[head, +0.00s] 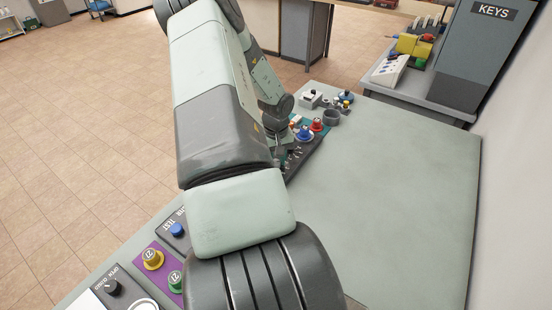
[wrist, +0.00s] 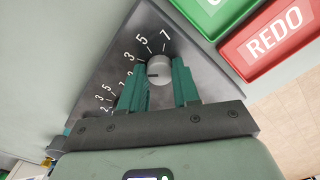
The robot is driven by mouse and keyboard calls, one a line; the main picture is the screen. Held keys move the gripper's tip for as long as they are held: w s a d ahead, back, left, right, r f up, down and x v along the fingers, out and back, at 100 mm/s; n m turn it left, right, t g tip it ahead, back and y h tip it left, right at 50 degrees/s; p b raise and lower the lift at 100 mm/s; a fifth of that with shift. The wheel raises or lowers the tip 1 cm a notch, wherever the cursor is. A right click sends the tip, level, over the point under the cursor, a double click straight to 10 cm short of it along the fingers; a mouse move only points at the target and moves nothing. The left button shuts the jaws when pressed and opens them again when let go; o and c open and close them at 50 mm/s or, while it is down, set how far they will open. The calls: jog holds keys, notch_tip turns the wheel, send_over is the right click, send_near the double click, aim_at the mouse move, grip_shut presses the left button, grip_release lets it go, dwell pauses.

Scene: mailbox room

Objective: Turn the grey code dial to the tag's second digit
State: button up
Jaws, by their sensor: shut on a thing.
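The grey code dial (wrist: 160,66) shows in the wrist view as a round light-grey knob on a dark plate (wrist: 203,66) with white digits, including 7, 5 and 3, around its upper left. My gripper (wrist: 158,78) is shut on the dial, with one green finger on each side. A small dark mark shows on the dial's left part; the digit it points at is not clear. Farther digits at the lower left run behind the left finger. I cannot make out the tag in either view.
A green button and a red REDO button (wrist: 268,44) are close right of the plate. In the head view, blue (head: 305,133) and red (head: 318,125) knobs stand beyond my arm. The grey-green counter (head: 400,190) is clear on the right. A KEYS cabinet (head: 470,60) stands behind.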

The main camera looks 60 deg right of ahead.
jog(key=m, duration=0.4)
jog(key=shift+m, duration=0.3)
jog(key=m, duration=0.5)
jog(key=shift+m, duration=0.3)
jog(key=m, duration=0.5)
jog(key=shift+m, duration=2.7)
jog(key=o, duration=1.1)
jog(key=shift+c, duration=0.2)
